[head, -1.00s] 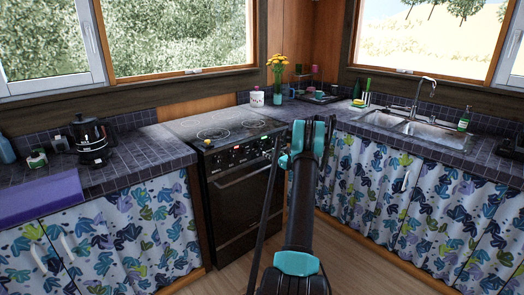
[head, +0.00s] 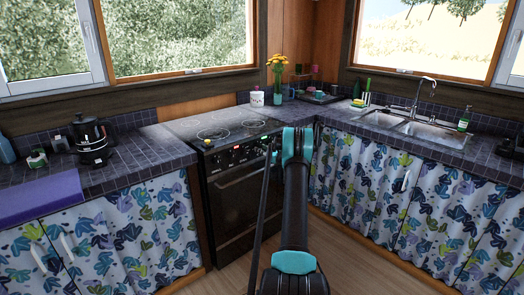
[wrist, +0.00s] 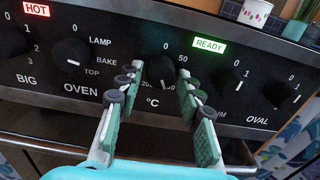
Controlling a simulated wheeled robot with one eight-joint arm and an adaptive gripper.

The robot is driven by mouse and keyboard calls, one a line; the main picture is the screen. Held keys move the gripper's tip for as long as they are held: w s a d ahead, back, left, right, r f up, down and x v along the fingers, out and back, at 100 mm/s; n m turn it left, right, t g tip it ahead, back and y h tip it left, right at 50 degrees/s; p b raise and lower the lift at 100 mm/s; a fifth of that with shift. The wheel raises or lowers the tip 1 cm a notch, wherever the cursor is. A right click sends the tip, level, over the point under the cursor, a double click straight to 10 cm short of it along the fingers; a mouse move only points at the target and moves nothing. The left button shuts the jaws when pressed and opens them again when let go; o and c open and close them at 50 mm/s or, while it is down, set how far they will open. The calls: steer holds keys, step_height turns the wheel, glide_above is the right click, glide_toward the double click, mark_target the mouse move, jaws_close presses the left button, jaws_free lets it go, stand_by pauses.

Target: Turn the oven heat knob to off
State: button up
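The oven heat knob (wrist: 161,70) is a round black dial above the °C mark on the black front panel, with numbers around it. A small white pointer mark shows on its lower part. My gripper (wrist: 160,79) is open in the wrist view, with one finger on each side of this knob. I cannot tell whether the pads touch it. In the head view the oven (head: 236,200) stands left of my arm, which hides the gripper and this knob.
The OVEN mode knob (wrist: 70,53) is left of my gripper, and an OVAL burner knob (wrist: 280,93) is to the right. A red HOT light (wrist: 36,9) and green READY light (wrist: 209,45) glow. A handle bar runs below the panel.

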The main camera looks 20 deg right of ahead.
steer(key=c, duration=0.7)
steer(key=shift+n, duration=15)
